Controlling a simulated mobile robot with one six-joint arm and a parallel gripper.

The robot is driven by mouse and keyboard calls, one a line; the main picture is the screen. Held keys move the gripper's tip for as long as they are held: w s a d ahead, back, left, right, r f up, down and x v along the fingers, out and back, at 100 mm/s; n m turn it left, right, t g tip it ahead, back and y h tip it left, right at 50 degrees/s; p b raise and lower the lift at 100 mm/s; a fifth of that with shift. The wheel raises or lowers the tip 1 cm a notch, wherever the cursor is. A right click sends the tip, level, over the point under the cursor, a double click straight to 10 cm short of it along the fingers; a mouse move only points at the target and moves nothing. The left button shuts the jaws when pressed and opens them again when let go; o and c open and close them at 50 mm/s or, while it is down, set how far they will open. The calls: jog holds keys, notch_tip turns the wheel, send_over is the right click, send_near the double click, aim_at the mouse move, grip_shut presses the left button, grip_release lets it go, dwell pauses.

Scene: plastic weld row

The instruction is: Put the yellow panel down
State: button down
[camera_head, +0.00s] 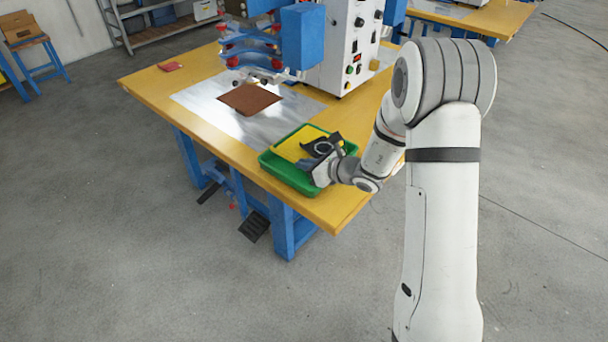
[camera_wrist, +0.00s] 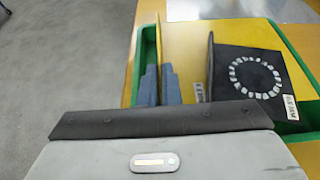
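The yellow panel (camera_wrist: 158,42) shows nearly edge-on in the wrist view, as a thin upright strip between the two blue-grey fingers of my gripper (camera_wrist: 159,84). The fingers are close together and look shut on it. The strip is inside the left edge of the green tray (camera_wrist: 148,45); whether it touches the tray floor I cannot tell. In the head view, yellow sheet (camera_head: 296,143) shows in the green tray (camera_head: 272,171), and my gripper (camera_head: 319,161) is over the tray's right part. I cannot tell the held panel from other yellow material there.
A black piece (camera_wrist: 258,75) with a white ring and a label is in the tray, right of the fingers. The tray is near the front corner of the yellow table (camera_head: 160,88). A brown sheet (camera_head: 249,98) lies on the metal plate below the blue-and-white machine (camera_head: 305,35).

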aim_at(306, 184)
notch_tip(306, 184, down, 5)
jog(key=shift+f, duration=0.15)
jog(key=shift+f+b, duration=0.2)
jog(key=shift+b, duration=0.35)
